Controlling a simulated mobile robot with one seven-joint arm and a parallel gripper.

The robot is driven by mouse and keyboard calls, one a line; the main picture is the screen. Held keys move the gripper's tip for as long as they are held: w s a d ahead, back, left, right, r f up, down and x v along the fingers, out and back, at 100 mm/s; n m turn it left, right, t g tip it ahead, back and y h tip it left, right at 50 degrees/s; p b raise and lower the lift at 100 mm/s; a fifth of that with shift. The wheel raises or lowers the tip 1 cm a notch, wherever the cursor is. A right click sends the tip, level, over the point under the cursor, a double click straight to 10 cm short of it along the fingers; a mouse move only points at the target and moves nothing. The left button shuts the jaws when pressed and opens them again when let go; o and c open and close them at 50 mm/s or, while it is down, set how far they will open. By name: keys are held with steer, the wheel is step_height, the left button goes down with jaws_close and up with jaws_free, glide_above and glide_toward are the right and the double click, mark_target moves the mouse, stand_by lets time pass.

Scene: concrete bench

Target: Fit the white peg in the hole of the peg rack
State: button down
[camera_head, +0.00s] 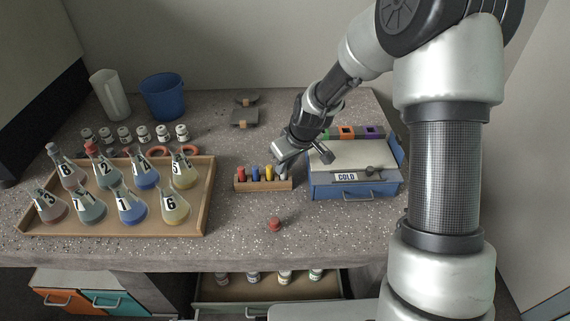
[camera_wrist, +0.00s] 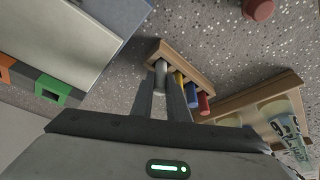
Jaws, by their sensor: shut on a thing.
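The wooden peg rack (camera_head: 263,185) stands on the bench between the flask tray and the cold box. It holds a red peg (camera_head: 241,173), a blue peg (camera_head: 255,173) and a yellow peg (camera_head: 268,173) in a row. My gripper (camera_head: 281,165) is over the rack's right end. In the wrist view my gripper (camera_wrist: 163,88) is shut on the white peg (camera_wrist: 161,72), which is at the end of the rack (camera_wrist: 190,60) beside the yellow peg (camera_wrist: 180,80). The fingers partly hide the peg, and I cannot tell how deep its lower end sits.
The blue cold box (camera_head: 352,190) stands close on the right. The wooden tray (camera_head: 205,205) with several labelled flasks is on the left. A red stopper-like piece (camera_head: 275,224) lies in front of the rack. The bench between rack and front edge is otherwise clear.

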steer(key=shift+f+b, duration=0.6)
steer(key=shift+f, duration=0.2)
steer(key=c, duration=1.6)
jaws_free()
steer(key=shift+c, duration=0.2)
steer(key=shift+r, duration=0.1)
steer(key=p+v, duration=0.4)
steer(key=v, duration=1.3)
steer(key=shift+s+r, duration=0.1)
steer(key=shift+r, duration=0.05)
